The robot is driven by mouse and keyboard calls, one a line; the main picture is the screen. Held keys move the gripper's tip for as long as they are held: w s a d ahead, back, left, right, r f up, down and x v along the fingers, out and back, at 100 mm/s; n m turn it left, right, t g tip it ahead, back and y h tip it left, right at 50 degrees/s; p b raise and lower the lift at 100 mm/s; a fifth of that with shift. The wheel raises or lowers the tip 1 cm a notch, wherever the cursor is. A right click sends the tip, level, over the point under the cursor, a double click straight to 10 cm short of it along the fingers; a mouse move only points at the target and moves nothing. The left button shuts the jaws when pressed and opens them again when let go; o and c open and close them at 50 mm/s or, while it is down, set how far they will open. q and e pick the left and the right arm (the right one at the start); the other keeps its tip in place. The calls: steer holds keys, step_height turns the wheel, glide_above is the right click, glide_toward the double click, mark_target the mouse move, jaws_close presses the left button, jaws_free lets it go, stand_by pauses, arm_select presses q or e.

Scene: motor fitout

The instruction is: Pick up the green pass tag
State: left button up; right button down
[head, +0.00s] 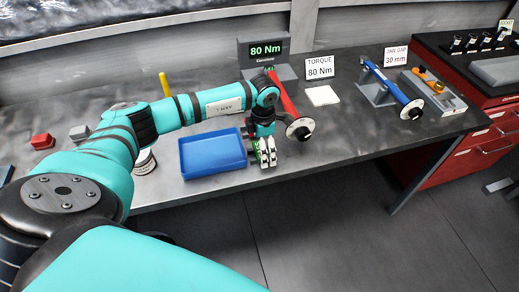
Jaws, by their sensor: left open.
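Something green (251,145), which looks like the green pass tag, shows in small part beside and behind the fingers of my left gripper (266,157). Most of it is hidden by the gripper, and its shape cannot be made out. My left gripper points down at the grey bench, close to its front edge and just right of the blue tray. Its pale fingers are open. I cannot tell whether the green thing lies between them or touches them. My right gripper is not in view.
The blue tray (184,170) looks empty. A red-handled torque tool (285,100) with a round disc end lies close right of the gripper. A display (265,50) stands behind. A white pad (321,95) and a blue tool (388,82) are further right. A red cabinet (463,160) stands at right.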

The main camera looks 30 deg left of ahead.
arm_select(q)
steer(key=c, duration=1.1)
steer(key=shift+r, duration=0.2)
